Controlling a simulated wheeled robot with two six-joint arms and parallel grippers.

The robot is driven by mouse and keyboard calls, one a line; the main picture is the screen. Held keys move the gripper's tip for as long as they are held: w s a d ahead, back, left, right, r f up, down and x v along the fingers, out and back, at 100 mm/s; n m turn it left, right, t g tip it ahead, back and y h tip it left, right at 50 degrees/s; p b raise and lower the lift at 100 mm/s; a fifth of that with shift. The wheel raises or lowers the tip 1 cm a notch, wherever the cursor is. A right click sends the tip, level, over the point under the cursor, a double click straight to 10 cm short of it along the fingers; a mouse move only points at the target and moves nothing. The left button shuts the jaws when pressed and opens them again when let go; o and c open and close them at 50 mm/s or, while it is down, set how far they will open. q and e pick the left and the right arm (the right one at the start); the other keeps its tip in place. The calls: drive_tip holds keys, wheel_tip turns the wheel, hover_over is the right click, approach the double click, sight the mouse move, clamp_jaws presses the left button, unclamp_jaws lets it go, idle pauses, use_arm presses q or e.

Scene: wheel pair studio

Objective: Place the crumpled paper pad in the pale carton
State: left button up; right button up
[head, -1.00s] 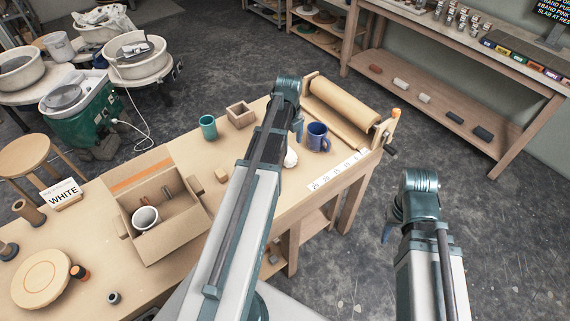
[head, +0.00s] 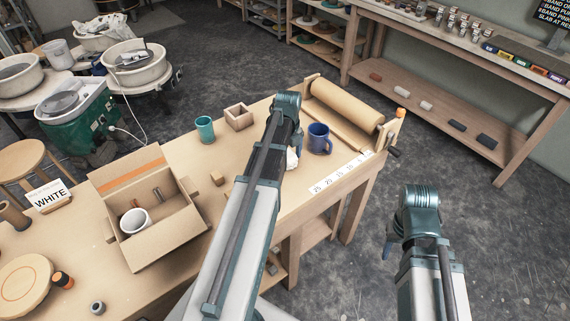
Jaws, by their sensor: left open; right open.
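The crumpled paper pad (head: 292,160) is a small white lump on the workbench, left of the blue mug, partly hidden by my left arm. The pale carton (head: 164,243) is an open cardboard box at the left of the bench, flaps up. It holds a white cup (head: 135,222) and small brown cylinders. My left gripper (head: 297,138) is open, pointing down close to the paper pad; its fingers are mostly hidden behind the wrist, so I cannot tell if it touches. My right gripper (head: 387,249) is open and empty off the bench's right side, mostly hidden by its wrist.
A blue mug (head: 319,139) and a slab roller (head: 347,104) stand right of my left gripper. A teal cup (head: 205,128), a wooden square box (head: 239,117) and a small block (head: 217,178) lie between the carton and my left arm.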

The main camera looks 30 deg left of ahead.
use_arm(q)
drive_tip(key=shift+r, duration=0.1)
drive_tip(key=shift+c, duration=0.3)
clamp_jaws()
wheel_tip(320, 180, up, 10)
drive_tip(key=p, duration=1)
